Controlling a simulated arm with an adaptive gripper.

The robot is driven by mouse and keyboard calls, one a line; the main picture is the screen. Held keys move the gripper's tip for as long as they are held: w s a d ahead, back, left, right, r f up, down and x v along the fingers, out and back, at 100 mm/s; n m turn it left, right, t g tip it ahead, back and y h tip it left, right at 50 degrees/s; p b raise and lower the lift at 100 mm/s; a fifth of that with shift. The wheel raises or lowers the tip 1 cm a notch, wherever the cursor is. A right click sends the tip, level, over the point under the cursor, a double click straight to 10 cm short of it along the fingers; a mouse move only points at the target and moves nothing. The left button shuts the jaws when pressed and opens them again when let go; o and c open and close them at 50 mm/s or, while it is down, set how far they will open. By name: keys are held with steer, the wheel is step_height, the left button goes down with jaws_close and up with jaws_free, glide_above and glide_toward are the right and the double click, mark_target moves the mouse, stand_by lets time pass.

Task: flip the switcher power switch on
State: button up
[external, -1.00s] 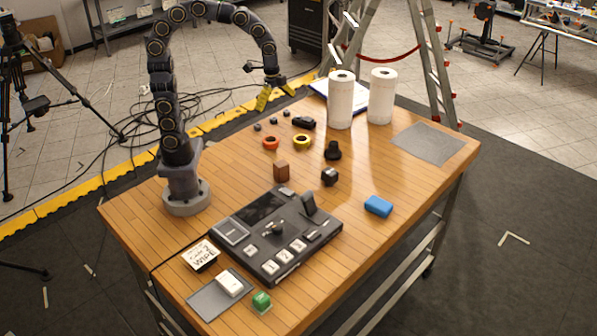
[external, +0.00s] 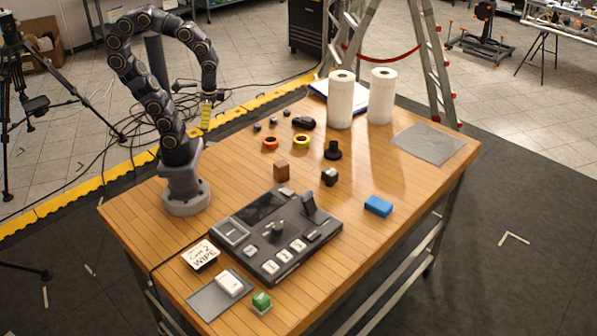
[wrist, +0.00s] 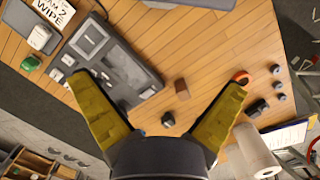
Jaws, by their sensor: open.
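The dark switcher (external: 248,243) lies flat on the wooden table, with several pale buttons, a small knob or lever near its middle and an upright dark piece at its far right corner. I cannot tell which small part is the power switch or how it is set. The switcher also shows in the wrist view (wrist: 124,72), upper left, partly behind a finger.
A brown block (external: 281,171), blue block (external: 378,206), red ring (external: 270,143), yellow ring (external: 302,141) and black parts lie beyond the switcher. Paper rolls (external: 341,103) stand behind. A sign (external: 201,255), white block (external: 229,283) and green block (external: 261,301) lie nearer.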

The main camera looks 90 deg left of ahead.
steer(key=shift+w+f, duration=0.1)
steer(key=shift+w, duration=0.15)
steer(key=c, duration=1.2)
steer(key=shift+w+f+m, duration=0.15)
steer(key=shift+w+m, duration=0.15)
steer(key=shift+w, duration=0.25)
jaws_close()
steer(key=w+f+m+t, duration=0.1)
steer(key=w+f+m, duration=0.1)
steer(key=w, duration=0.5)
steer(key=w+d+f+m+t, duration=0.1)
steer(key=w+f+m, duration=0.2)
steer(key=w+f, duration=0.2)
steer(key=w+d+f+m+h, duration=0.1)
steer(key=w+f+m, duration=0.2)
steer(key=w, duration=0.6)
steer(key=shift+f+t, duration=0.4)
steer(key=shift+f, duration=0.05)
